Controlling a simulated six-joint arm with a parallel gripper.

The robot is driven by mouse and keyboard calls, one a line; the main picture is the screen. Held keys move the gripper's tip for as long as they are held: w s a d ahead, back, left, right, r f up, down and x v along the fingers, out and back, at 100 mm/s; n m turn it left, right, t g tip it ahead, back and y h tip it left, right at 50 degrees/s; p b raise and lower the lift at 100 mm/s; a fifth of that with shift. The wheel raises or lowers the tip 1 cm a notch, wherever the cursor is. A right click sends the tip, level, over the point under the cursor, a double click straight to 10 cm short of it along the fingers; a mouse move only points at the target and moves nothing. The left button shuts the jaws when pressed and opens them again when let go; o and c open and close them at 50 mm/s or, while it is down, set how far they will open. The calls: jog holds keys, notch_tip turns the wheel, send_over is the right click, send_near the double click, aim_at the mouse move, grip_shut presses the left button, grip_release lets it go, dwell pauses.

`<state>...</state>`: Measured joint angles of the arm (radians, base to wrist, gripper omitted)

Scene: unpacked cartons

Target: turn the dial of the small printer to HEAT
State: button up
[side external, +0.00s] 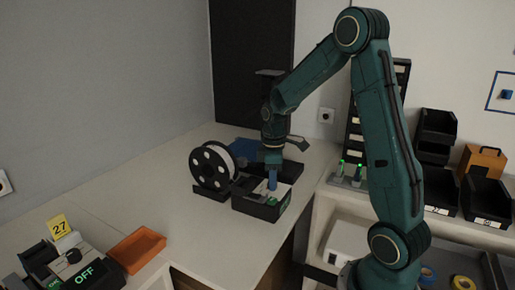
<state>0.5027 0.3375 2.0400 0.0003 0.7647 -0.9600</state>
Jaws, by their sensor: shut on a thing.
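The small printer (259,209), a low black box with a light top and a green display (284,203) on its side, stands on the white counter. The display's text is too small to read. My gripper (272,184) points straight down at the printer's top, with blue at its tip. It is shut on what seems to be the printer's dial, which the fingers hide. The dial's pointer and marks cannot be made out.
A black spool (212,167) stands just left of the printer. At the front left are a black device (86,275) reading OFF, a yellow 27 sign (60,228) and an orange tray (137,250). Black bins (437,127) stand at the right. Counter between is clear.

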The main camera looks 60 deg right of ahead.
jog(key=shift+n, duration=0.4)
jog(key=o, duration=1)
jog(key=shift+r, duration=0.15)
notch_tip(320, 180, up, 14)
jog(key=shift+f, duration=0.2)
jog(key=shift+a, duration=0.1)
jog(key=s+a+m+t, duration=0.2)
jog(key=s+a, duration=0.3)
jog(key=a, duration=0.1)
jog(key=s+a+r+m+t, duration=0.1)
jog(key=s+a+m, duration=0.1)
jog(key=s+a, duration=0.3)
jog(key=s+a+m+t, duration=0.2)
jog(key=s+a, duration=0.4)
jog(key=a, duration=0.1)
jog(key=shift+a+r+t, duration=0.2)
jog(key=shift+r+t, duration=0.05)
jog(key=shift+t, duration=0.05)
